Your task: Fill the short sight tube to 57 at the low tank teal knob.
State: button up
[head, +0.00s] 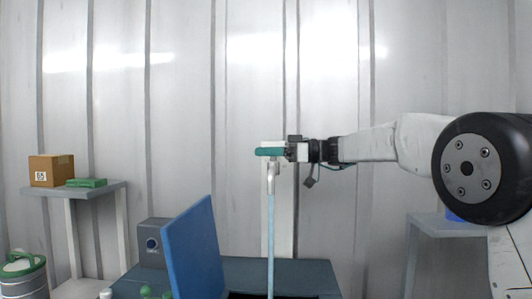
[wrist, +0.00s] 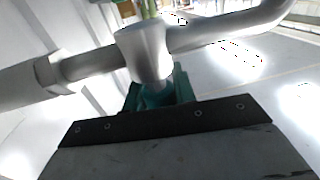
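My gripper (head: 272,151) is level at the top of a grey metal fitting (head: 273,180). A teal piece lies at its tip; I cannot tell whether it is a knob or part of the gripper. A slim pale blue tube (head: 271,235) hangs straight down below the fitting. In the wrist view a grey pipe joint (wrist: 146,50) crosses close in front, with teal (wrist: 157,97) showing just behind my dark gripper plate. The fingertips are hidden, so their opening does not show. No scale or number is readable, and no liquid level is clear.
A blue upright panel (head: 195,252) and a grey box (head: 153,243) stand on the dark bench (head: 275,272). Green round knobs (head: 147,291) show at the bottom edge. A shelf (head: 85,190) at left holds a carton (head: 51,170). Another stand (head: 440,225) is at right.

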jog(key=shift+s+d+n+g+h, duration=0.15)
jog(key=shift+n+g+h, duration=0.2)
jog(key=shift+n+g, duration=0.65)
jog(key=shift+s+a+n+g+h, duration=0.1)
jog(key=shift+n+g+h, duration=0.4)
jog(key=shift+g, duration=0.9)
jog(key=shift+s+d+n+g+h, duration=0.15)
jog(key=shift+n+g+h, duration=0.1)
jog(key=shift+n+g, duration=0.8)
jog(key=shift+a, duration=0.1)
jog(key=o, duration=1)
jog(key=v, duration=0.7)
jog(key=shift+w+d, duration=0.25)
jog(key=shift+d, duration=0.1)
